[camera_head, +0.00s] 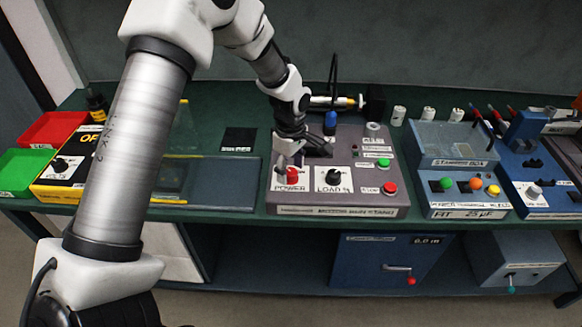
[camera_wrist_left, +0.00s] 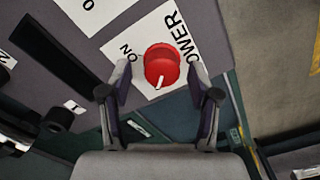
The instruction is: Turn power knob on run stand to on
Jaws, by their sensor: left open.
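The run stand (camera_head: 345,211) is a grey panel box in the middle of the bench. Its red power knob (camera_head: 292,175) sits at the front left, above the POWER label. In the left wrist view the red knob (camera_wrist_left: 161,62) shows on its white plate, with ON printed to its left. The knob's white pointer mark aims toward the bottom of that view, not at the ON print. My left gripper (camera_wrist_left: 160,76) is open, with one fingertip on each side of the knob. I cannot tell whether they touch it. My right gripper is not in view.
A black load knob (camera_head: 333,177) is just right of the power knob. A green button (camera_head: 383,163) and a red button (camera_head: 389,188) are farther right. A blue-grey box with coloured buttons (camera_head: 468,200) stands right of the stand. A flat dark tray (camera_head: 225,180) lies left.

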